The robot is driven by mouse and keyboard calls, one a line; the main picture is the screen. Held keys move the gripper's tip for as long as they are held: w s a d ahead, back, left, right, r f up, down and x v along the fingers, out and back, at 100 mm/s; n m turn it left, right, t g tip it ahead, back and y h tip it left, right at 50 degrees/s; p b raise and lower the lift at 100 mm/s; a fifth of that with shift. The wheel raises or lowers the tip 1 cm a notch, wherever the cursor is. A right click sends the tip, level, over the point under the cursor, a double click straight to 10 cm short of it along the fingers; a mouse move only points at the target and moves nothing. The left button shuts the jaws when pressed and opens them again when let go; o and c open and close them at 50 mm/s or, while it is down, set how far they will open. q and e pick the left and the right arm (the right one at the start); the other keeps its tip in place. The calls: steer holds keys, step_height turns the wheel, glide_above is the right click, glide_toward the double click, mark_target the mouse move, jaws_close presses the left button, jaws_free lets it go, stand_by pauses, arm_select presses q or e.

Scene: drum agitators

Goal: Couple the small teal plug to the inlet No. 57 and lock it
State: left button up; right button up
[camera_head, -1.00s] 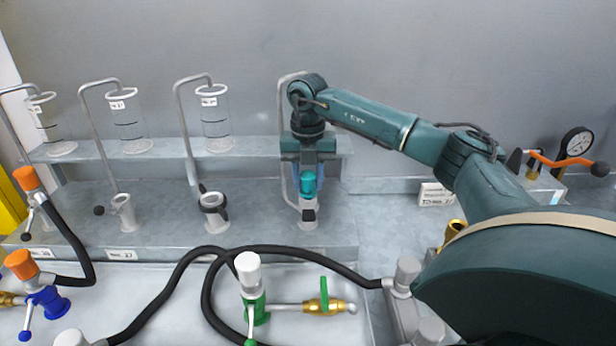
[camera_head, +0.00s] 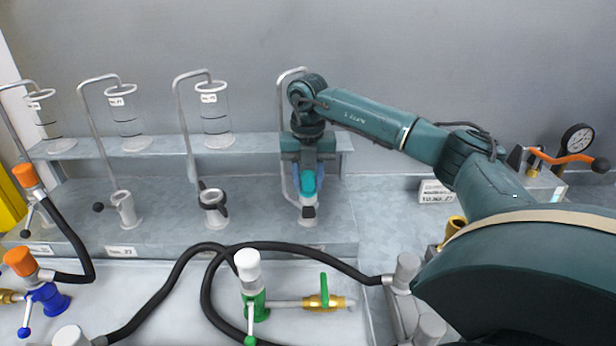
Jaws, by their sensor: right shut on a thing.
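My right gripper (camera_head: 307,178) points down above the rightmost grey inlet (camera_head: 308,212) on the shelf. It is shut on the small teal plug (camera_head: 306,185), which is upright and directly over the inlet's mouth. The gripper hides part of the plug, and I cannot tell whether the plug is fully seated. I cannot read a number for this inlet. My left gripper is not in view.
Other inlets (camera_head: 123,208) (camera_head: 212,205) stand to the left, with bent pipes and glass cylinders (camera_head: 214,112) behind. In front lie black hoses (camera_head: 300,250), a green valve (camera_head: 253,302) and a blue valve (camera_head: 46,298). A gauge (camera_head: 577,140) with an orange handle stands at right.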

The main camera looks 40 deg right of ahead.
steer(key=shift+s+f, duration=0.1)
steer(key=shift+f, duration=0.2)
steer(key=o, duration=0.8)
steer(key=shift+o, duration=1.3)
steer(key=shift+r, duration=0.1)
